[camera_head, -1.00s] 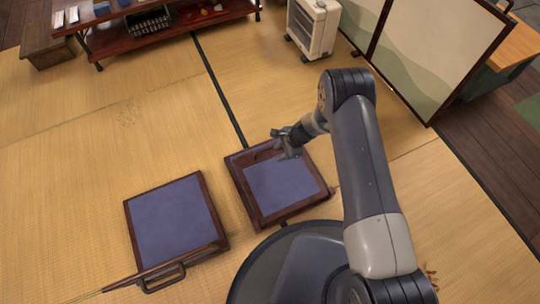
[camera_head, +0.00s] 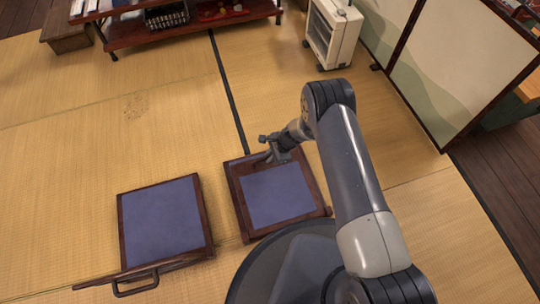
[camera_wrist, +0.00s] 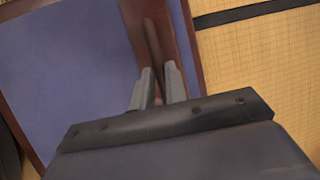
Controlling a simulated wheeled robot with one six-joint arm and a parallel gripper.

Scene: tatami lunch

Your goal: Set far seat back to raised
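Two low floor seats with dark wooden frames and blue panels lie flat on the mat. The left seat (camera_head: 162,217) has a dark bar handle (camera_head: 135,284) at its lower edge. The right seat (camera_head: 278,195) is beside my base. Neither shows a raised back. My gripper (camera_head: 270,156) is over the top edge of the right seat. In the wrist view its two fingers (camera_wrist: 160,80) point at the wooden frame, with a thin dark bar (camera_wrist: 152,42) running between them. The fingers have a narrow gap. Whether they press on the bar I cannot tell.
A low wooden shelf table (camera_head: 190,27) with small items stands at the back left. A white heater (camera_head: 332,32) and a folding screen (camera_head: 460,60) stand at the back right. The tatami left of and behind the seats is clear.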

